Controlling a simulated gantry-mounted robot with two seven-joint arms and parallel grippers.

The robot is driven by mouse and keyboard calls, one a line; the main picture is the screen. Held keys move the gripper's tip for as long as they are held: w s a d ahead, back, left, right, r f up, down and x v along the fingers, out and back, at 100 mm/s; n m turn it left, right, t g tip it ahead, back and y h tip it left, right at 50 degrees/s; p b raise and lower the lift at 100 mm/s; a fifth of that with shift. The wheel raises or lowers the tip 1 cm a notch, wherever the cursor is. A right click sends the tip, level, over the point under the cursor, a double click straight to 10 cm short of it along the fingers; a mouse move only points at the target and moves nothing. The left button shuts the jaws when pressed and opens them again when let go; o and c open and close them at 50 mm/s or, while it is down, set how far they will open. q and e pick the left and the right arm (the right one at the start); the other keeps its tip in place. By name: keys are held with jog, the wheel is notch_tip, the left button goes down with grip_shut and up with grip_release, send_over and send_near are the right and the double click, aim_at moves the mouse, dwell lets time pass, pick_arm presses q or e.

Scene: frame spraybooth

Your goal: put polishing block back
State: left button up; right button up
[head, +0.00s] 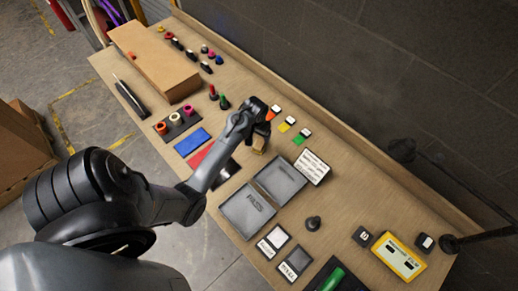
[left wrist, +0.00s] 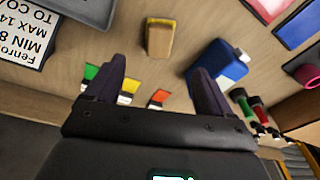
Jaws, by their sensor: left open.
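A small tan block (head: 259,146), which looks like the polishing block, sits on the wooden bench just below my left gripper in the head view. In the left wrist view the tan block (left wrist: 160,38) has a yellowish top edge and lies beyond the fingertips, apart from them. My left gripper (left wrist: 158,72) is open with nothing between its fingers. In the head view my left gripper (head: 262,127) hangs over the bench, partly hidden by its own wrist. An open grey case (head: 247,211) lies nearby, its two halves flat. My right gripper is not in view.
A blue object (left wrist: 228,66) stands beside the block in the wrist view. Orange, yellow and green tags (head: 288,124) lie behind. A white text card (head: 314,167) leans by the case. A long cardboard box (head: 155,60) fills the far left. A yellow box (head: 399,257) sits at right.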

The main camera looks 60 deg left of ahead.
pick_arm(q)
jog(key=s+d+r+m, duration=0.2)
jog(key=s+d, duration=0.3)
jog(key=d, duration=0.4)
jog(key=s+d+r+m+t+h, duration=0.1)
jog(key=s+d+r+m, duration=0.2)
jog(key=d, duration=0.7)
jog(key=s+d+r+m+t, duration=0.1)
jog(key=s+d+r+m, duration=0.2)
jog(key=s+d, duration=0.4)
jog(key=d+r, duration=0.1)
jog(key=d, duration=0.1)
jog(key=shift+s+d+r+h, duration=0.2)
jog(key=shift+d+r+h, duration=0.1)
jog(key=shift+d, duration=0.05)
notch_tip(320, 180, up, 8)
jog(key=p, duration=0.8)
